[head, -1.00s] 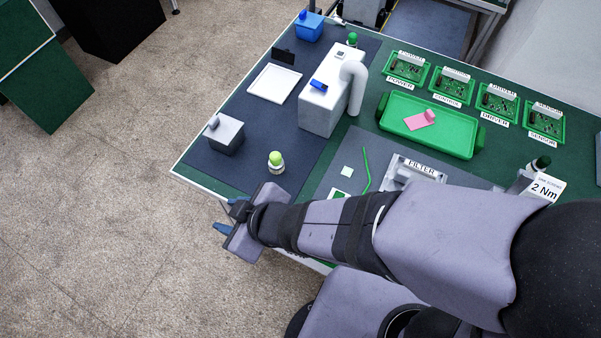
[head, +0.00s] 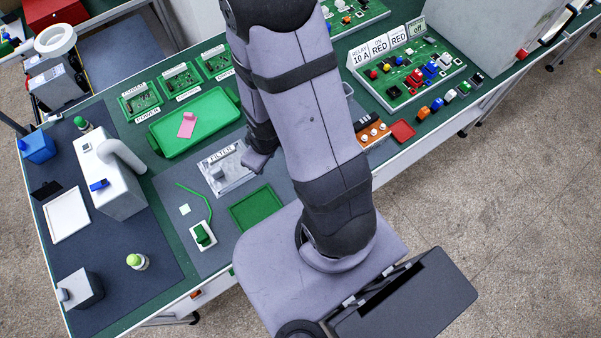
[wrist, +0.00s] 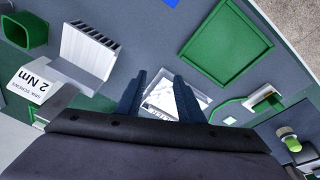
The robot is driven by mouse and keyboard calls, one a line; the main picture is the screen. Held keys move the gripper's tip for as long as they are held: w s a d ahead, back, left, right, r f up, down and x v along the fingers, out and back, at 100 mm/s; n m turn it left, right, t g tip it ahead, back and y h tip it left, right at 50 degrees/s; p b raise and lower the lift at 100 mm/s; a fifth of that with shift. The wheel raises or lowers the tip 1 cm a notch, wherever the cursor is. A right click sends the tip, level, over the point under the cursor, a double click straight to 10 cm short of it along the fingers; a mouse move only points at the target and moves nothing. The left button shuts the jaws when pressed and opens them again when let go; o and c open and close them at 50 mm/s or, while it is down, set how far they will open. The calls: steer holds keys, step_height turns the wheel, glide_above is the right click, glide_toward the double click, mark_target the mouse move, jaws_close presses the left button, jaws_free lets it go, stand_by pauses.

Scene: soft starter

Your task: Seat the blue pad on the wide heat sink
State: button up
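A grey finned heat sink (wrist: 90,52) stands at the upper left in the wrist view, beside the 2 Nm sign. I cannot tell whether it is the wide one, and my arm hides that area in the head view. A flat blue patch (wrist: 169,2), possibly the blue pad, is cut off by the top edge of the wrist view. My gripper (wrist: 161,76) is open and empty, its two dark blue fingers apart above the mat. The FILTER plate shows beyond and between them. The heat sink is left of the fingers, and not touched.
The FILTER plate (head: 228,170) lies on the dark mat. A green square tray (head: 257,208) and a small green-and-white item (head: 203,236) are nearby. A larger green tray (head: 168,142) holds a pink piece (head: 187,123). The 2 Nm sign (wrist: 33,84) is close to the heat sink.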

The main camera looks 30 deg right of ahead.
steer(key=s+d+m+p, duration=0.1)
steer(key=s+d, duration=0.2)
steer(key=s+d+m+g+p, duration=0.1)
steer(key=s+d+m, duration=0.1)
steer(key=s+d, duration=0.1)
steer(key=s+d+r+m+g+p, duration=0.1)
steer(key=s+d+m, duration=0.1)
steer(key=d, duration=0.3)
steer(key=shift+s+d+p, duration=0.1)
steer(key=shift+s+p, duration=0.3)
steer(key=shift+s, duration=0.45)
steer(key=shift+s+d+f, duration=0.1)
steer(key=shift+s, duration=0.15)
steer(key=shift+f+b, duration=1.1)
steer(key=shift+b, duration=0.05)
steer(key=shift+f, duration=0.1)
steer(key=shift+w+f+b, duration=0.1)
steer(key=shift+f+b, duration=0.45)
steer(key=shift+f, duration=0.3)
steer(key=shift+p, duration=0.4)
steer(key=shift+f, duration=0.3)
steer(key=shift+w+f+p, duration=0.1)
steer(key=shift+f+p, duration=0.35)
steer(key=shift+f, duration=0.9)
